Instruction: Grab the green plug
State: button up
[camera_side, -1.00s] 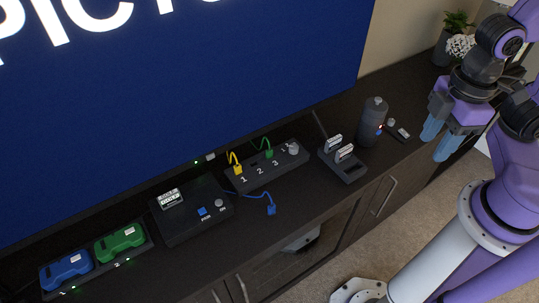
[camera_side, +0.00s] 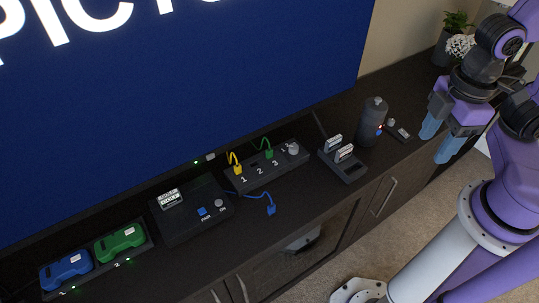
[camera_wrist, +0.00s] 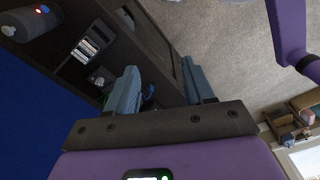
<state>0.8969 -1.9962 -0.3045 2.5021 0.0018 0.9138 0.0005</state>
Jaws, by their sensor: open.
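The green plug (camera_side: 269,154) sits in the numbered black switch box (camera_side: 262,177) on the dark cabinet, in the slot near number 3, with a green cable looping up behind it. A yellow plug (camera_side: 238,170) sits in the same box near number 1. A blue plug (camera_side: 271,210) lies loose on the cabinet in front, on a blue cable. My gripper (camera_side: 441,145) is open and empty at the right, far from the green plug. Its blue-grey fingers also show in the wrist view (camera_wrist: 165,92), where I cannot make out the green plug.
A console (camera_side: 191,211) with a cartridge stands left of the box, and blue (camera_side: 66,271) and green (camera_side: 120,243) controllers lie farther left. A cartridge holder (camera_side: 342,165), a grey cylinder (camera_side: 372,122) and a small remote-like device (camera_side: 398,131) stand between the box and my gripper. A large screen (camera_side: 190,80) rises behind.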

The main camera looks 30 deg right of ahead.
jog(key=w+a+f+m+t+y, duration=0.2)
jog(key=w+a+f+m, duration=0.3)
jog(key=w+a+f, duration=0.3)
jog(key=w+a+f+m+t+y, duration=0.15)
jog(key=w+a+f+m, duration=0.3)
jog(key=a+f, duration=0.45)
jog(key=m+t+h, duration=0.3)
jog(key=t+h, duration=0.1)
jog(key=t, duration=0.5)
send_near(270, 151)
jog(key=shift+g, duration=0.25)
jog(key=x, duration=0.5)
jog(key=shift+w+a+r, duration=0.2)
jog(key=shift+a+r, duration=0.1)
jog(key=shift+r, duration=0.05)
jog(key=shift+d+x, duration=0.15)
jog(key=shift+x, duration=1.25)
jog(key=shift+d+x, duration=0.2)
jog(key=shift+x, duration=1.15)
jog(key=shift+f, duration=0.15)
grip_shut()
